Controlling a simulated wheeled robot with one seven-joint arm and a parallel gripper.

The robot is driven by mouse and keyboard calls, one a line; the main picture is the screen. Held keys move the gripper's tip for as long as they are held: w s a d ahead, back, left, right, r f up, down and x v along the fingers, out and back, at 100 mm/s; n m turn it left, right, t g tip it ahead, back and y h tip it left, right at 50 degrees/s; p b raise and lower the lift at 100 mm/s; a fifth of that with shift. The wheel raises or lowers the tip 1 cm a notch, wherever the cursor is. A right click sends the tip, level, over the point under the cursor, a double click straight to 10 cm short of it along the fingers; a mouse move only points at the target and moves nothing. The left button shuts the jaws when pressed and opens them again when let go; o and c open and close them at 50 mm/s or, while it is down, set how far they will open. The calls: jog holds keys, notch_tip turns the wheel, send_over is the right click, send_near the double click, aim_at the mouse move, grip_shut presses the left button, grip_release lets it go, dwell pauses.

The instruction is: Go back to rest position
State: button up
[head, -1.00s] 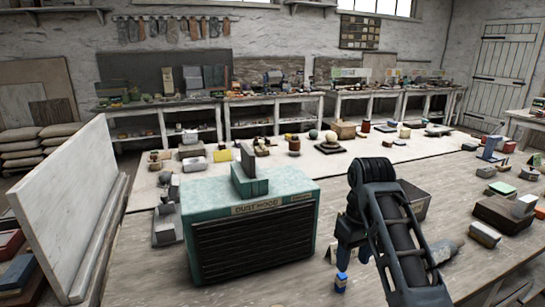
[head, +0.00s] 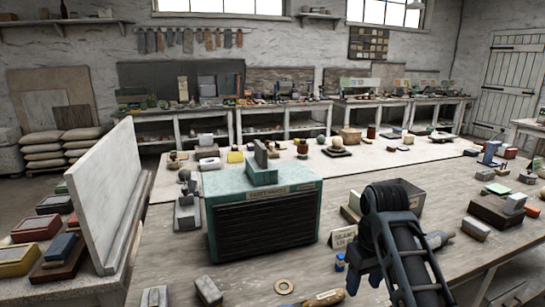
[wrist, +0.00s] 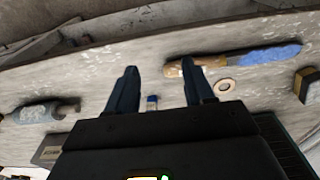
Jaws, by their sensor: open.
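My gripper (wrist: 158,75) is open and empty. Its two dark blue fingers stand apart in the wrist view. In the head view my gripper (head: 360,275) hangs low at the right of the teal dust hood (head: 265,220), partly hidden by my arm. A small blue-capped item (wrist: 152,101) shows between the fingers in the wrist view, standing on the worktop beyond them. It also shows in the head view (head: 340,262), just left of my gripper. I cannot tell its exact distance from the fingers.
A wooden-handled tool (wrist: 245,58) and a pale ring (wrist: 224,86) lie near my gripper on the worktop (head: 175,255). A small sign (head: 343,237) and a grey box (head: 406,192) stand close to my arm. A leaning white slab (head: 105,195) is at left.

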jog(key=s+f+m+t, duration=0.1)
jog(key=s+f+t, duration=0.3)
jog(key=s+f, duration=1.15)
jog(key=s+f+t, duration=0.2)
jog(key=s+f, duration=0.2)
jog(key=s, duration=0.3)
jog(key=s+r+m+t+b, duration=0.15)
jog(key=s+r, duration=0.25)
jog(key=s, duration=0.4)
jog(key=s+r+m+t, duration=0.1)
jog(key=s+r+t, duration=0.25)
jog(key=s, duration=0.55)
jog(key=s+r+t, duration=0.1)
jog(key=s+r, duration=0.4)
jog(key=r, duration=0.3)
jog(key=s+d+r+t, duration=0.1)
jog(key=s+r, duration=0.3)
jog(key=r, duration=0.4)
jog(key=shift+s+d+r+t, duration=0.15)
jog(key=shift+s+r+t, duration=0.1)
jog(key=shift+s+t, duration=0.25)
jog(key=shift+w, duration=0.1)
jog(key=shift+c, duration=0.3)
